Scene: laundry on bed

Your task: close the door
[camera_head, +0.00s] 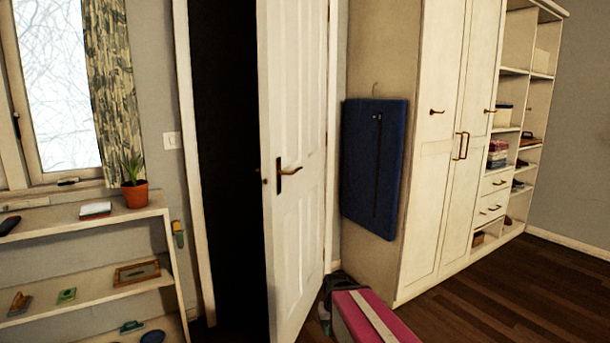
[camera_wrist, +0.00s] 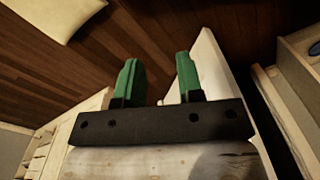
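The white panelled door (camera_head: 294,150) stands partly open in the head view, with a dark gap between it and the left side of the frame (camera_head: 189,150). Its dark lever handle (camera_head: 288,175) sits near the door's left edge, and the hinge side is at the right. My gripper (camera_wrist: 156,76) shows only in the wrist view. Its two green fingers are apart with nothing between them. A pale upright panel (camera_wrist: 222,82), seemingly the door, is just right of the fingers. I cannot tell whether they touch it.
A pink box with a pale strip (camera_head: 372,318) lies on the floor right of the door. A tall cream wardrobe (camera_head: 437,205) with a blue board (camera_head: 372,165) on its side stands behind. A low shelf (camera_head: 92,222) stands left of the doorway. Wooden floor (camera_head: 500,300) is clear at right.

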